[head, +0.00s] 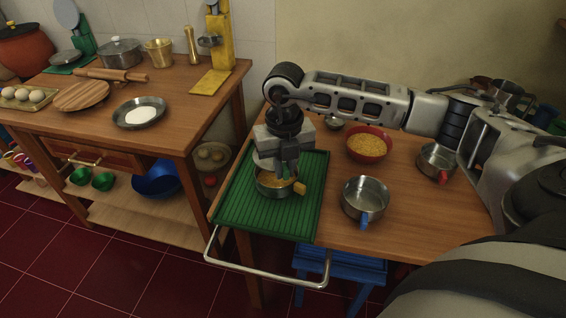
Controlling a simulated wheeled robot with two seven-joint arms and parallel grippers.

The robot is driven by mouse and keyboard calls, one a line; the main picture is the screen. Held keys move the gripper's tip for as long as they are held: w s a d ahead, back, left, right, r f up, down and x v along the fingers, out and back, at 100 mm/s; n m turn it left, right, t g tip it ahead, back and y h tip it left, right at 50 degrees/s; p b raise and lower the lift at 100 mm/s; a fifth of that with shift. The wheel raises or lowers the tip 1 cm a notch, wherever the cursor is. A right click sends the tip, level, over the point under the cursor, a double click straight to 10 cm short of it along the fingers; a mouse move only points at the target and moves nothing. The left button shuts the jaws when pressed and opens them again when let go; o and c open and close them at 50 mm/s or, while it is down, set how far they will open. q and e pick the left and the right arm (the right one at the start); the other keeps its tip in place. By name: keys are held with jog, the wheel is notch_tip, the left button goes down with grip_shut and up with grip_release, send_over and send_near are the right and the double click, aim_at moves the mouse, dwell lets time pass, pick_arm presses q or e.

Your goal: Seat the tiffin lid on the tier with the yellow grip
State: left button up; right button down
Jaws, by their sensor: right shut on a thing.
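The steel tier with the yellow grip (300,188) stands upright on the green ribbed tray. My right gripper (286,176) points straight down over this tier, with its fingers close together at the tier's mouth. It is shut on what seems to be the tiffin lid, a yellowish surface (267,181) inside the tier's rim. The fingers partly hide it, and I cannot tell whether it rests fully on the rim. My left gripper is not in view.
The green tray (232,213) lies at the table's left end. An empty steel tier with a blue grip (365,198), a red bowl of yellow grain (368,144) and a red-gripped tier (437,160) stand to the right. A side table (185,130) holds other kitchenware.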

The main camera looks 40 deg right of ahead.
jog(key=shift+f+b, duration=1.45)
jog(key=shift+f, duration=0.9)
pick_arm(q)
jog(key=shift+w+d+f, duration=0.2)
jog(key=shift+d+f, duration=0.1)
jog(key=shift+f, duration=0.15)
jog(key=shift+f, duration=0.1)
pick_arm(e)
jog(key=c, duration=1.4)
grip_release()
jog(key=shift+o, duration=0.2)
